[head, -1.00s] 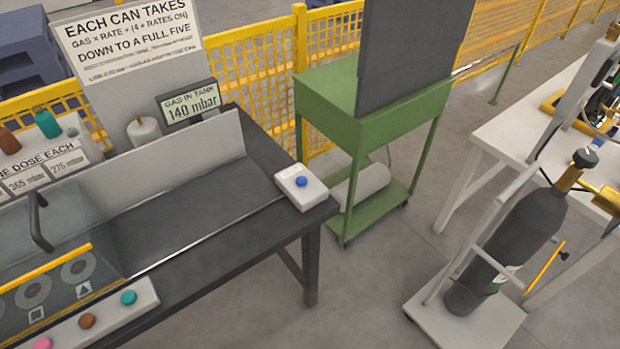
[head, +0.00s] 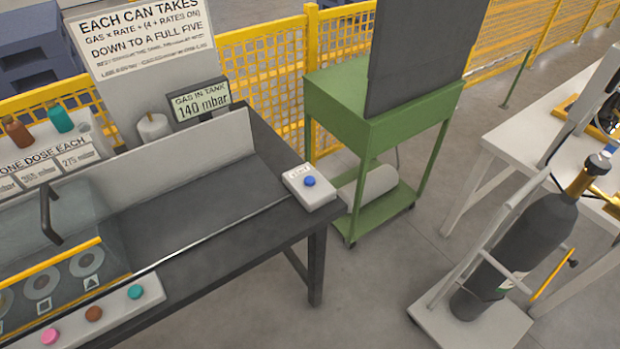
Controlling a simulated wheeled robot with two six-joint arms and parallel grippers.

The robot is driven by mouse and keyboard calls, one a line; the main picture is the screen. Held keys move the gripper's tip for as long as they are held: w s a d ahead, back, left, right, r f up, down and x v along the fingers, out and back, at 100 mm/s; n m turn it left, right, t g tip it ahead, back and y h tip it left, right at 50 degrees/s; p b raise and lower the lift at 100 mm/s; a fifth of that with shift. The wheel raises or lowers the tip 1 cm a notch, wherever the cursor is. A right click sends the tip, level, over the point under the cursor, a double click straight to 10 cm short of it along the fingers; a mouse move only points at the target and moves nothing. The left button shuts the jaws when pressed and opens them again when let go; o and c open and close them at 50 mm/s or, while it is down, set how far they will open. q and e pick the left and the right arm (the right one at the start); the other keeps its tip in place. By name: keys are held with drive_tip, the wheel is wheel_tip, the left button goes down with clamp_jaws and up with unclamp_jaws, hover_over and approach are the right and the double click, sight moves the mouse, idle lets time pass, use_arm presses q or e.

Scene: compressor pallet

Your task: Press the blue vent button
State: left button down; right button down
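The blue vent button (head: 309,181) sits on a white box (head: 322,194) at the right end of the dark workbench (head: 215,222). Nothing covers it. A small display (head: 201,101) behind the bench reads "GAS IN TANK 140 mbar". Neither of my grippers shows in the head view.
Pink, brown and teal buttons sit on a white panel (head: 70,326) at the front left, beside a clear-covered case (head: 60,265). A green cart (head: 405,125) stands right of the bench. A gas cylinder (head: 522,250) stands on a trolley (head: 470,330). Grey floor is clear between them.

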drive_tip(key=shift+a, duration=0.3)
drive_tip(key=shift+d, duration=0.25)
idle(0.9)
